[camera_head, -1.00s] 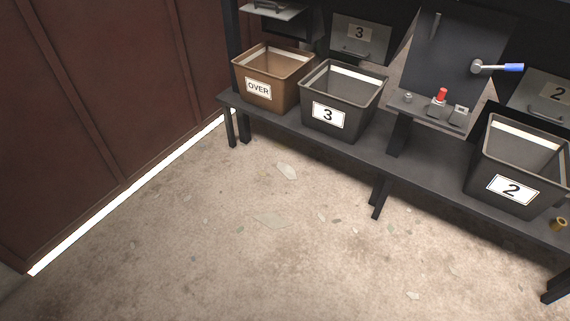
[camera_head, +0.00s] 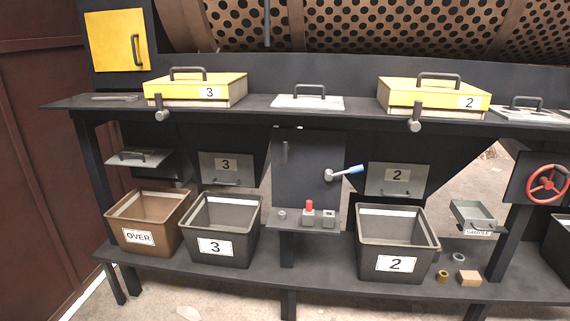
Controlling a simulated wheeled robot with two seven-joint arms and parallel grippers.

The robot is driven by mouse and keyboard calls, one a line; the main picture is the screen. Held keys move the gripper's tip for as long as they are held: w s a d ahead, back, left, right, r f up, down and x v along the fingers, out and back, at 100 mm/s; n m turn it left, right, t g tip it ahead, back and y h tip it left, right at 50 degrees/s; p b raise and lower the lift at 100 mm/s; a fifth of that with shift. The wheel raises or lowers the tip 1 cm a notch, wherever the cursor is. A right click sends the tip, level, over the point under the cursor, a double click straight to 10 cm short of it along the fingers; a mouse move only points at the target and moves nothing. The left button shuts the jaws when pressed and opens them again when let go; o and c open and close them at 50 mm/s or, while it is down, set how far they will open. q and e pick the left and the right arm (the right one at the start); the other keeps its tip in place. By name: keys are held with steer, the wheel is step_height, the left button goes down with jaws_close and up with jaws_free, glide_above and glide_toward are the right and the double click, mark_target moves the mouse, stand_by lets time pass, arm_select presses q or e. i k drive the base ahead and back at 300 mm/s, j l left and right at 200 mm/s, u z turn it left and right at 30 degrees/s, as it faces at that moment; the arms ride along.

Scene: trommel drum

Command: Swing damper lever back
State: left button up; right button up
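Neither of my grippers shows in the head view, and nothing touches the lever.
Bins marked OVER (camera_head: 148,222), 3 (camera_head: 220,230) and 2 (camera_head: 397,243) stand on the lower bench. Yellow-lidded boxes (camera_head: 195,88) sit on the upper ledge under the perforated drum (camera_head: 360,25). A red handwheel (camera_head: 547,183) is at the right. Floor shows in front.

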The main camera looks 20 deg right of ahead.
mark_target(329, 173)
steer(key=i+l, duration=0.1)
steer(key=l, duration=0.55)
steer(key=i+l, duration=0.1)
steer(key=l, duration=0.5)
steer(key=i+l, duration=0.1)
steer(key=l, duration=0.55)
steer(key=i+l, duration=0.1)
steer(key=l, duration=0.55)
steer(key=i+l+u, duration=0.1)
steer(key=l, duration=0.55)
